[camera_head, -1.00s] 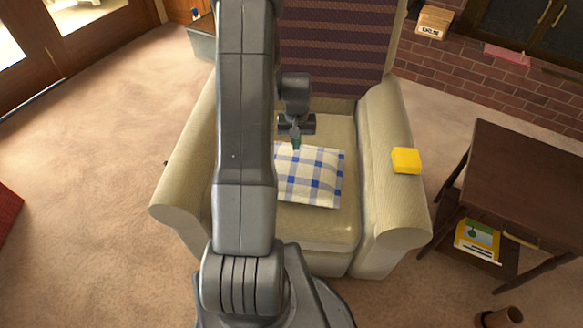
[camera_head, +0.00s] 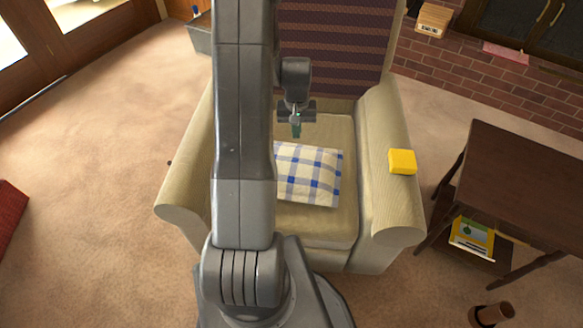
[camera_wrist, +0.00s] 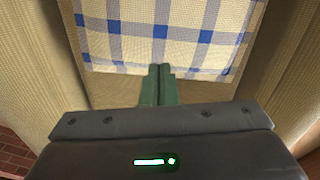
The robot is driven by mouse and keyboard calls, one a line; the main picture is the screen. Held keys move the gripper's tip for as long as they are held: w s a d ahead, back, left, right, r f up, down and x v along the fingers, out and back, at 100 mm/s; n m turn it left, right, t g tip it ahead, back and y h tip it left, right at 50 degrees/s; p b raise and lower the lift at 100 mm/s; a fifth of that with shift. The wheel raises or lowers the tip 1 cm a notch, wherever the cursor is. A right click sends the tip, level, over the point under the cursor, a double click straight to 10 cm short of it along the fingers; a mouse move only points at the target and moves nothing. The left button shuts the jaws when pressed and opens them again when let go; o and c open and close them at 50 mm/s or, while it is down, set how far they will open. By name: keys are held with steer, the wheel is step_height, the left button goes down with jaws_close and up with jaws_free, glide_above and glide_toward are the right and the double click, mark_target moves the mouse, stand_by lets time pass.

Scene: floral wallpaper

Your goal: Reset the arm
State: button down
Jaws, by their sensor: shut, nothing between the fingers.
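My gripper (camera_head: 296,131) hangs above the seat of a beige armchair (camera_head: 390,215), just behind a plaid pillow in the head view. Its green fingers are together and empty; they also show in the wrist view (camera_wrist: 159,84). The white, blue-checked pillow (camera_head: 308,175) lies on the seat, and its edge shows ahead of the fingertips in the wrist view (camera_wrist: 165,40). My arm's upper links cover the left part of the chair and some of the pillow.
A yellow block (camera_head: 402,161) sits on the chair's right armrest. A dark wooden side table (camera_head: 520,180) stands at the right, with a yellow book (camera_head: 471,236) on its lower shelf. A brown pot (camera_head: 492,313) is on the floor.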

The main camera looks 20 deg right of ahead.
mark_target(296, 157)
steer(key=shift+f, duration=0.15)
step_height(296, 157, down, 9)
steer(key=b, duration=0.6)
steer(key=shift+f, duration=0.15)
